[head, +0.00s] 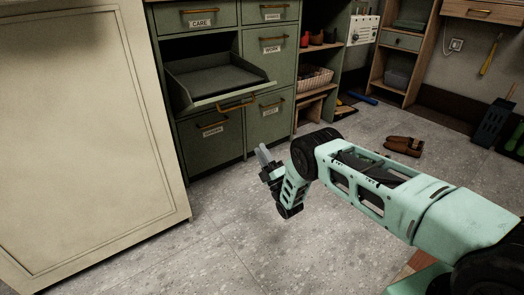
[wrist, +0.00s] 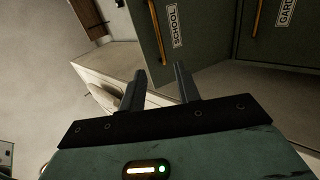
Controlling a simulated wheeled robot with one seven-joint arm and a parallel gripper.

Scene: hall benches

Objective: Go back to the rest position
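My gripper (head: 263,155) is in front of the green drawer cabinet, out over the floor and apart from the drawers in the head view. In the wrist view my gripper (wrist: 160,72) has its two dark fingers standing apart with nothing between them. My pale green arm reaches in from the lower right of the head view.
The green cabinet has one drawer (head: 220,80) pulled out, and it looks empty. A drawer front labelled SCHOOL (wrist: 165,35) shows close in the wrist view. A cream cabinet (head: 85,140) stands at left.

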